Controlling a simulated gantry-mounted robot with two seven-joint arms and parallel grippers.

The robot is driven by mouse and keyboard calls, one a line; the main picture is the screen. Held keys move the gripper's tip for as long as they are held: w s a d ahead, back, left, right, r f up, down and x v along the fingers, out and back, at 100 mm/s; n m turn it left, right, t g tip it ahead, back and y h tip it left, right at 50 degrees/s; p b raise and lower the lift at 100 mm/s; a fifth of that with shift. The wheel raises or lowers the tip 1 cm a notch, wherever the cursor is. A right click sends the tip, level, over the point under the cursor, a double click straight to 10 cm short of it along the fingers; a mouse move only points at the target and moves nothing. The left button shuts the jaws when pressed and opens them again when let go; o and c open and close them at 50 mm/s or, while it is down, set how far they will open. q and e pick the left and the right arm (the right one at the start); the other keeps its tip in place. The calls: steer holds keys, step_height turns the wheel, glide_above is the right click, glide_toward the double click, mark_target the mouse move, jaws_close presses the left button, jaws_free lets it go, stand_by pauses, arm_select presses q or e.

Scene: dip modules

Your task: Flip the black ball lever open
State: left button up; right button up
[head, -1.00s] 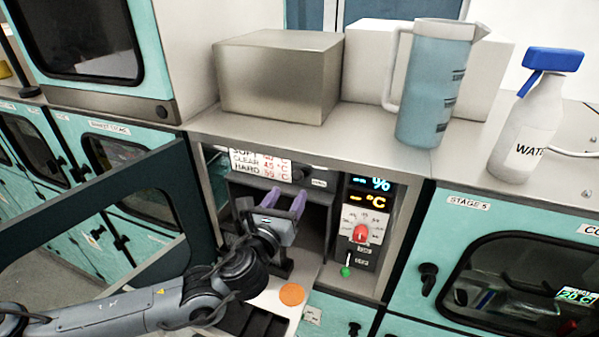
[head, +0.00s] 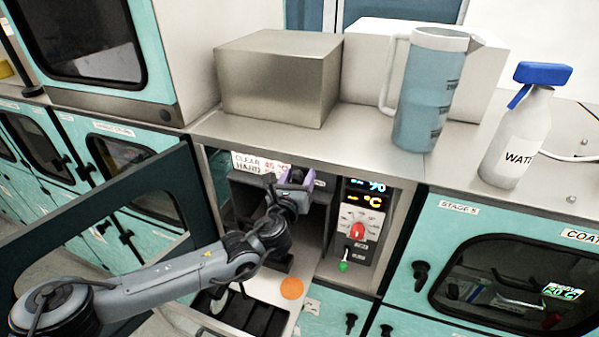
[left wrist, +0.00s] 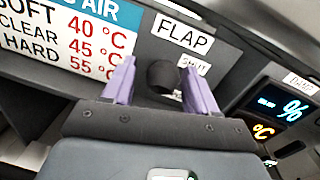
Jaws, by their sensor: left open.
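The black ball lever (left wrist: 162,77) shows in the left wrist view, just below a white FLAP label (left wrist: 181,34) and partly over a second small label that seems to read SHUT (left wrist: 196,66). My left gripper (head: 296,178) is open at the upper front of the recessed unit. In the left wrist view its two purple fingers (left wrist: 159,68) stand one on each side of the black ball, with a gap to each. I cannot tell whether the ball is fully between the fingertips or a little beyond them. In the head view the gripper hides the ball. My right gripper is not in view.
A control panel (head: 359,222) with lit displays, a red knob (head: 357,230) and a green-tipped lever (head: 343,266) stands to the right. A white temperature sign (left wrist: 75,38) is at the left. A jug (head: 428,95) and water bottle (head: 517,135) stand on the counter above.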

arm_select(q)
steer(key=shift+w+d, duration=0.1)
steer(key=shift+w, duration=0.3)
steer(key=shift+c, duration=0.2)
jaws_close()
